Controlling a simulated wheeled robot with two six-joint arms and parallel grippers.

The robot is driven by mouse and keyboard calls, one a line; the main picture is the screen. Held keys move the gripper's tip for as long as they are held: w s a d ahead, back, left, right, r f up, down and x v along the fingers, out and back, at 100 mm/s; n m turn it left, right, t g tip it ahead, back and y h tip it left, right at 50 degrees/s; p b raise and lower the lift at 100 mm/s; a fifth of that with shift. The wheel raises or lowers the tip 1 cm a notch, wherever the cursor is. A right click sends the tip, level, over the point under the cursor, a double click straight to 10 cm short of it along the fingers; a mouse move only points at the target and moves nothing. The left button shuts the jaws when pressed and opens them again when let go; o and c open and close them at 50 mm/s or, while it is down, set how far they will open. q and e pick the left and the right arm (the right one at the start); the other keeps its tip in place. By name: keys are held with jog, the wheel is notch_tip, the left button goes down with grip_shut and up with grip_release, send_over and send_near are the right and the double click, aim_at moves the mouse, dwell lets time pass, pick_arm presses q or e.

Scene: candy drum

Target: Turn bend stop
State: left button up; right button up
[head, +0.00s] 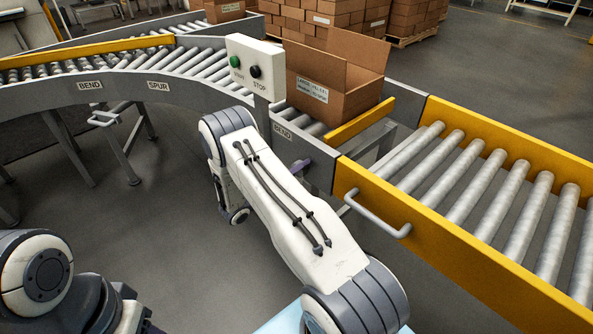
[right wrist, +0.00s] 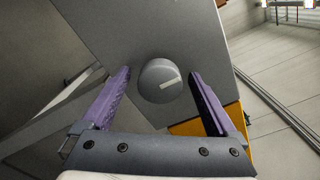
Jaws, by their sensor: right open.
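A round grey knob (right wrist: 160,81) with a white pointer bar sits on a grey metal face.
A control box (head: 254,70) with a green and a black button stands above the rail. An open carton (head: 335,82) sits on the rollers behind a yellow bar (head: 360,121). A yellow-sided roller section (head: 470,185) with a grey handle (head: 377,213) is at right.

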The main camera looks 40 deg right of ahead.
jog(key=c, duration=1.4)
